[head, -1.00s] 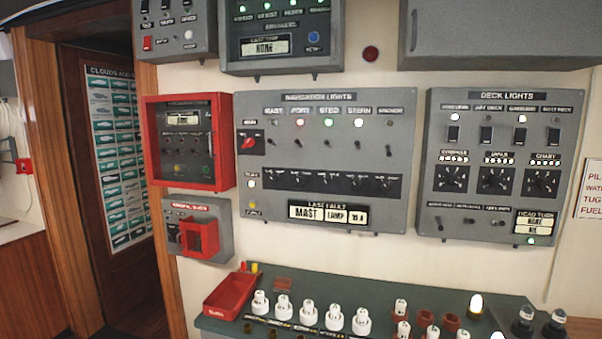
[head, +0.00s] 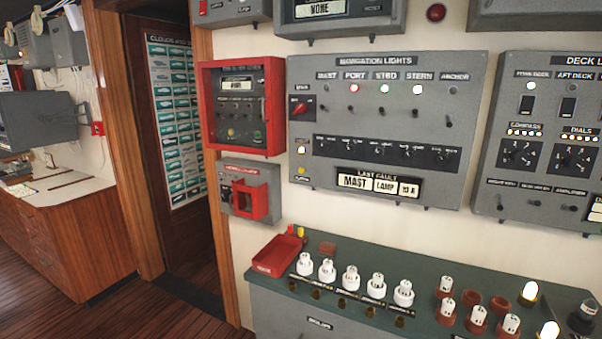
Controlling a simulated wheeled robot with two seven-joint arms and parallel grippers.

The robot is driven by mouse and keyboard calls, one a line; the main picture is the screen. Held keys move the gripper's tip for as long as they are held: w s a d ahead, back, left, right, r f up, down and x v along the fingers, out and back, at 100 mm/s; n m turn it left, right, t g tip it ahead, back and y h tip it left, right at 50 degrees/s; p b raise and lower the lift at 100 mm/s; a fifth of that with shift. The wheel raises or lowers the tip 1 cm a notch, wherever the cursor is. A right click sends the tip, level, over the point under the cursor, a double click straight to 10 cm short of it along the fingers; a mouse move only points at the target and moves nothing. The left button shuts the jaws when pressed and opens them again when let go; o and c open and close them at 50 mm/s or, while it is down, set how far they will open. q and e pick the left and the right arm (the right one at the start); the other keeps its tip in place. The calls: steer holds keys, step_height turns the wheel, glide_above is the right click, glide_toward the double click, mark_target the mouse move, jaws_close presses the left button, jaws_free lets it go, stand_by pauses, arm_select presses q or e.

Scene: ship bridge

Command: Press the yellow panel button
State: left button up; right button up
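A small round yellow button or lamp (head: 301,171) sits at the lower left corner of the grey navigation lights panel (head: 310,200), below a lit whitish lamp (head: 302,150). Another small, dull yellowish round control (head: 231,132) shows in the red-framed box (head: 205,105) to the left, beside a green one (head: 257,135). I cannot tell which of these is the panel button. Neither of my grippers is in view.
A green-topped bench (head: 340,258) with a red tray (head: 277,254) and several white lamp holders (head: 351,279) juts out below the panel. A red-guarded switch box (head: 237,200) is on the wall. A doorway and open wooden floor (head: 160,315) lie left.

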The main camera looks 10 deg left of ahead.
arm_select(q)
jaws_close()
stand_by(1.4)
